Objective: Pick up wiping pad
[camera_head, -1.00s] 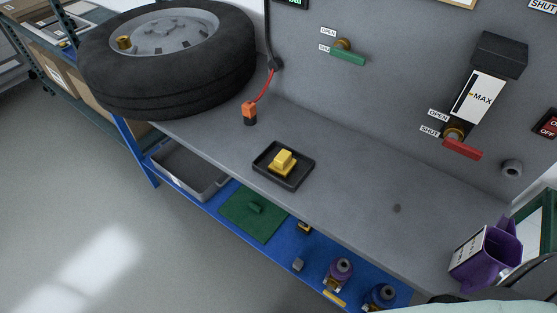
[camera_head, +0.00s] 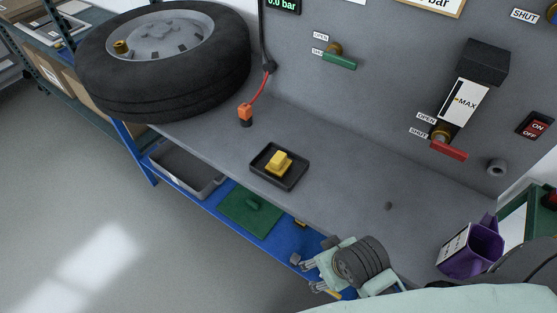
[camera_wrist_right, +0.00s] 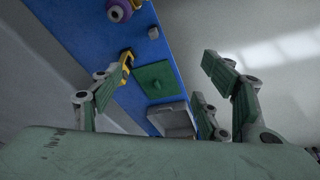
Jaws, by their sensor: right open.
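A yellow block with a raised grip (camera_head: 278,162), which looks like the wiping pad, sits in a small black tray (camera_head: 257,173) on the grey worktop (camera_head: 335,185). My right gripper (camera_head: 309,273) is open and empty, at the front edge of the worktop, below and right of the tray in the head view. In the right wrist view its spread fingers (camera_wrist_right: 165,75) have nothing between them in contact. The pad and tray do not show in that view. My left gripper is not in view.
A blue lower shelf (camera_head: 285,240) holds a green mat (camera_head: 250,213) and a grey bin (camera_head: 168,172); a purple-topped bottle (camera_wrist_right: 119,9) shows there too. A tyre (camera_head: 165,85) and an orange-capped item (camera_head: 245,112) stand left.

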